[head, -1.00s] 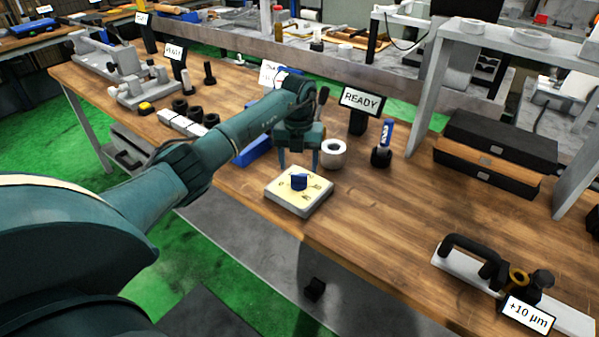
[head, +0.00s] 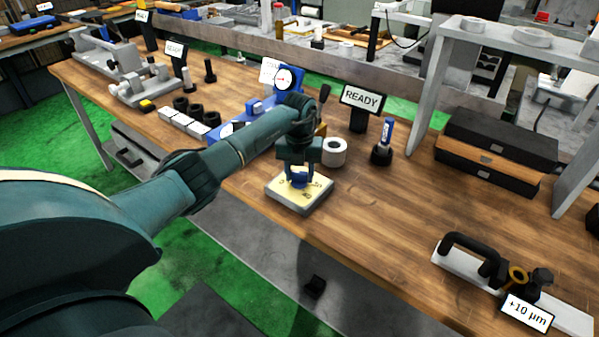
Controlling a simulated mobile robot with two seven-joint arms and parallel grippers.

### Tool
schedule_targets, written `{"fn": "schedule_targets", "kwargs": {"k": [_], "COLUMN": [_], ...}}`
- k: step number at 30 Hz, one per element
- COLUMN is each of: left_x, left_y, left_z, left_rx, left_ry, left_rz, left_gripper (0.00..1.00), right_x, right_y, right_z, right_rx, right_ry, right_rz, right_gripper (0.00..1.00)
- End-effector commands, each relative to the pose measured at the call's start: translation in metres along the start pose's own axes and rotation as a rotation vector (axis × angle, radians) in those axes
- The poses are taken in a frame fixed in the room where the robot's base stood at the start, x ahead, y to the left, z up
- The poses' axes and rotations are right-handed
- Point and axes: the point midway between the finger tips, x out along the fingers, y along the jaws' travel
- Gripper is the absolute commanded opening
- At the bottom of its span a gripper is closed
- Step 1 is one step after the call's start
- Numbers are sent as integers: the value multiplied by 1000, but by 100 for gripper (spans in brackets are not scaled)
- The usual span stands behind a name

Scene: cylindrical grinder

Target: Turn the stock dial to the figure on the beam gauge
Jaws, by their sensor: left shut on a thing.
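The stock dial is a cream plate (head: 309,200) with printed figures and a blue knob (head: 298,178) at its middle, near the front edge of the bench. My left gripper (head: 298,176) points down over the plate and is shut on the blue knob, hiding part of the knob and some figures. The beam gauge (head: 470,262) lies at the lower right, a pale bar with a black handle and a brass ring. Its white tag (head: 527,313) reads +10 µm. My right gripper is not in view.
A white ring (head: 334,152) stands just behind the dial. A READY sign (head: 361,100) and a blue-topped tool (head: 384,145) stand further back. A blue device with a round gauge (head: 284,78) is behind my arm. Boxes (head: 490,160) sit at right. The bench between dial and beam gauge is clear.

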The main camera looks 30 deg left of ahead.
Motion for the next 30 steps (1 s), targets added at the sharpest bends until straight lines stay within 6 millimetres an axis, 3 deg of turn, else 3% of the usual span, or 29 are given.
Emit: {"fn": "schedule_targets", "kwargs": {"k": [6,17,30], "left_x": [0,0,2], "left_y": [0,0,1], "left_z": [0,1,1], "left_rx": [0,73,431], "left_ry": [0,-2,-3], "left_rz": [0,1,2], "left_gripper": [19,19,19], "right_x": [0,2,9], "right_y": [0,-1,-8], "right_z": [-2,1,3], "right_rx": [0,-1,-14], "right_ry": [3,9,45], "right_rz": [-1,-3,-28], "right_gripper": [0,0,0]}}
